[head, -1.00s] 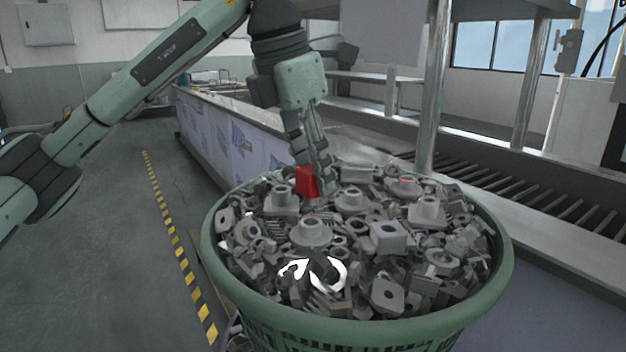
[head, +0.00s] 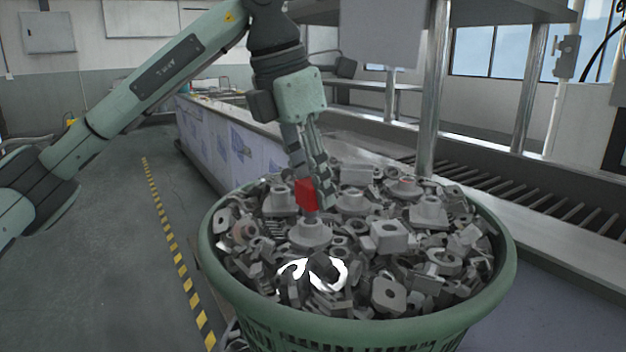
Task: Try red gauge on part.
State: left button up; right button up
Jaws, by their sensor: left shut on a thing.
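The red gauge (head: 306,194) is between the fingers of my left gripper (head: 316,192), which is shut on it. A short grey end shows under the red block, just above a round flanged grey part (head: 311,236) with a raised hub. The gauge's lower end lines up with the hub and overlaps its top in the picture; I cannot tell whether it touches or enters the bore. The part lies roughly flat on a heap of grey parts. My right gripper is not in view.
A green basket (head: 490,298) is filled with loose grey metal parts, among them flanges, blocks and nuts (head: 388,295).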

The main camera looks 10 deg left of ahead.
pick_arm(q)
jog(key=shift+f, duration=0.1)
jog(key=shift+f+b, duration=0.3)
jog(key=shift+f, duration=0.2)
dwell(1.4)
jog(key=shift+r, duration=0.15)
jog(key=shift+r+p, duration=1.15)
jog(key=shift+r, duration=0.35)
jog(key=shift+r, duration=0.1)
jog(key=shift+r, duration=0.2)
jog(key=shift+r+p, duration=0.45)
jog(key=shift+r, duration=1.25)
